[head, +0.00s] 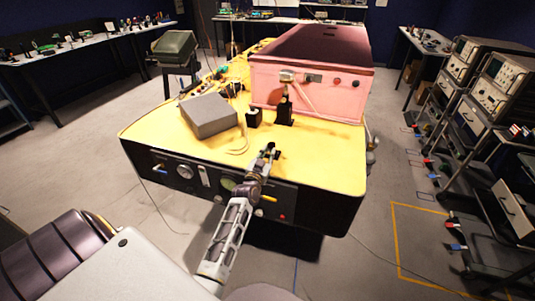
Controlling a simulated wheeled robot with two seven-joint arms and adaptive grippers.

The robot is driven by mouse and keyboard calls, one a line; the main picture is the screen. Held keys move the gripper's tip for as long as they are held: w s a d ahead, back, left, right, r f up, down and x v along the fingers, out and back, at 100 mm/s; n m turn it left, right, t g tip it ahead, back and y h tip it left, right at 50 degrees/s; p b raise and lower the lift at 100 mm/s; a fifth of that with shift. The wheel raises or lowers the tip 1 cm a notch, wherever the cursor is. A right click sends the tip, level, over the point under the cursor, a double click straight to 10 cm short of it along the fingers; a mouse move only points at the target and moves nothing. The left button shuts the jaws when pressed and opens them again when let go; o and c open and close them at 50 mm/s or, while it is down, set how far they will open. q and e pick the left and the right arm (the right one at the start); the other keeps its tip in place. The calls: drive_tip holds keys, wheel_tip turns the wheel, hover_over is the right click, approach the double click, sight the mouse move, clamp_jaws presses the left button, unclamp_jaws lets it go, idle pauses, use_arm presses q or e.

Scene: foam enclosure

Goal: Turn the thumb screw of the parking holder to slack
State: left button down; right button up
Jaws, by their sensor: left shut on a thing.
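My left gripper (268,152) reaches over the front edge of the yellow-topped bench (320,165). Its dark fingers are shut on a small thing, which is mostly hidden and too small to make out. I cannot pick out the thumb screw for certain. A small black upright fixture (284,112) stands beyond the gripper, against the pink box; it may be the parking holder, but I cannot tell. A small black block (254,118) stands just left of it. My right gripper is not in view.
A large pink box (310,90) fills the back right of the bench. A grey box (208,115) and a loose pale cable (240,140) lie at the left. The front right of the top is clear. Shelves with instruments (485,85) stand at the right.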

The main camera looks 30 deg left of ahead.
sight(268, 153)
use_arm(q)
drive_tip(key=shift+n+p, duration=0.3)
drive_tip(key=shift+n, duration=0.1)
drive_tip(key=c, duration=1.3)
unclamp_jaws()
drive_tip(key=shift+o, duration=0.2)
drive_tip(key=shift+s+d, duration=0.1)
drive_tip(key=shift+s, duration=0.05)
drive_tip(key=shift+a+v, duration=0.25)
drive_tip(key=shift+v, duration=1.85)
drive_tip(key=v, duration=0.7)
drive_tip(key=shift+s+d, duration=0.25)
drive_tip(key=shift+d, duration=0.05)
